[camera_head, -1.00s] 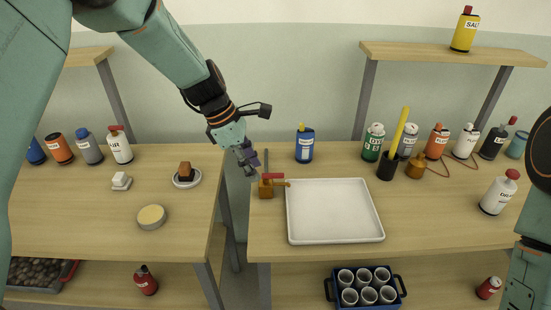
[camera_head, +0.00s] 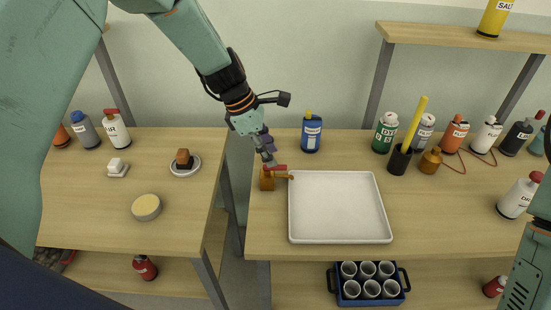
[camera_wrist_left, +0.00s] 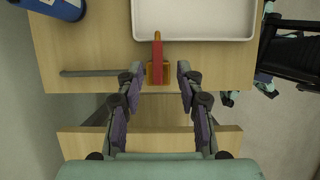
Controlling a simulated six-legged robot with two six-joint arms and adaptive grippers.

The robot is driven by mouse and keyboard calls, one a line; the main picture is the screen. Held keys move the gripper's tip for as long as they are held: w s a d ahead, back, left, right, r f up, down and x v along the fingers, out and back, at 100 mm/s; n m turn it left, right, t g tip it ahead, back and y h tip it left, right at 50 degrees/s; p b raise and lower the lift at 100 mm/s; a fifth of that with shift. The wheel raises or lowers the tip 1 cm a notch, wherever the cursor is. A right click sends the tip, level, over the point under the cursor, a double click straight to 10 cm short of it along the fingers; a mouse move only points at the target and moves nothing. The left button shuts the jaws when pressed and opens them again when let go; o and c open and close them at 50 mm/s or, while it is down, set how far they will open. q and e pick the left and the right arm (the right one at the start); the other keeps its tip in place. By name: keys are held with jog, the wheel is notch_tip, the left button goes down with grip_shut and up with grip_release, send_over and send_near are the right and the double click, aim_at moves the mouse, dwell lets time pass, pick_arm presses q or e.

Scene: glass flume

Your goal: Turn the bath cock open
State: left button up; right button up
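The bath cock (camera_head: 266,181) is a small brass-orange body with a red lever on top, at the left edge of the right table. Its spout points toward the white tray (camera_head: 292,232). In the left wrist view the red lever (camera_wrist_left: 157,48) lies lengthwise toward the tray, over the orange body. My left gripper (camera_head: 267,156) is just above and behind the cock. In the wrist view its open fingers (camera_wrist_left: 160,76) stand either side of the cock body, with a gap on each side. My right arm shows at the right edge; its gripper is not clearly visible.
A blue bottle (camera_head: 311,136) stands behind the tray. A black holder with a yellow stick (camera_head: 420,115), a brass pot (camera_head: 430,162) and several bottles stand farther right. A gap separates this table from the left table (camera_head: 90,215). A thin grey rod (camera_wrist_left: 88,73) lies beside the cock.

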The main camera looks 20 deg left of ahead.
aim_at(278, 166)
pick_arm(q)
jog(key=x, duration=0.4)
jog(key=shift+w+a+f, duration=0.1)
jog(key=shift+w+a, duration=0.05)
jog(key=shift+w, duration=0.1)
jog(key=shift+s+r, duration=0.25)
jog(key=shift+s, duration=0.05)
jog(key=shift+c, duration=0.5)
jog(key=shift+w+f, duration=0.15)
jog(key=shift+w, duration=0.1)
jog(key=c, duration=0.5)
grip_shut()
